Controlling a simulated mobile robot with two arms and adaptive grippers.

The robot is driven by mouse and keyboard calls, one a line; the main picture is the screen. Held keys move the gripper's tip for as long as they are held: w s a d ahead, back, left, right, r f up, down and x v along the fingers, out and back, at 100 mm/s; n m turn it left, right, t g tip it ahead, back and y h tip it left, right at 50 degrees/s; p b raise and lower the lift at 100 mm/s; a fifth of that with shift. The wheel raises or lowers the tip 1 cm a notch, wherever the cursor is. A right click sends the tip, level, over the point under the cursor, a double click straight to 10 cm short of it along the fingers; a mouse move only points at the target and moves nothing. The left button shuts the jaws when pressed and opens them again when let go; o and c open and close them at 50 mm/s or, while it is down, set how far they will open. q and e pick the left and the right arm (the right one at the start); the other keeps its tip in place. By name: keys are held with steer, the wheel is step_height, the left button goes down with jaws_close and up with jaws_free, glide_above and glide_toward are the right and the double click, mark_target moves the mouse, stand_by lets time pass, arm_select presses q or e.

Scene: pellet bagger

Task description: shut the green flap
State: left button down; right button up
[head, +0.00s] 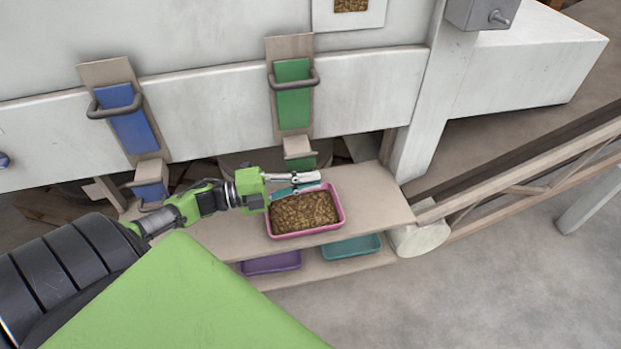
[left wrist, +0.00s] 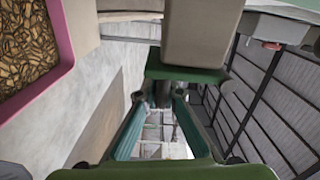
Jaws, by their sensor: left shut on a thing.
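The green flap (head: 303,160) hangs below a beige spout block (head: 298,146) on the white machine, above the pink tray. My left gripper (head: 314,179) comes in from the left just under it and over the tray's back edge. In the left wrist view the green flap (left wrist: 185,74) lies under the beige block (left wrist: 205,35), with my fingertips at a dark bar along its edge. The gripper appears shut on this handle bar, partly hidden by the fingers. My right gripper is not in view.
A pink tray (head: 339,220) full of pellets stands on the beige shelf (head: 375,200). Purple (head: 270,263) and teal (head: 351,247) trays lie lower. A green slide gate (head: 293,95) is above. A blue gate (head: 128,128) and blue flap (head: 150,192) are left. A rail (head: 530,160) runs right.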

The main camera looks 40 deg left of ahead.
arm_select(q)
steer(key=shift+f, duration=0.1)
steer(key=c, duration=2.2)
jaws_free()
steer(key=shift+o, duration=0.2)
step_height(320, 180, up, 10)
steer(key=shift+r, duration=0.1)
steer(key=shift+c, duration=0.4)
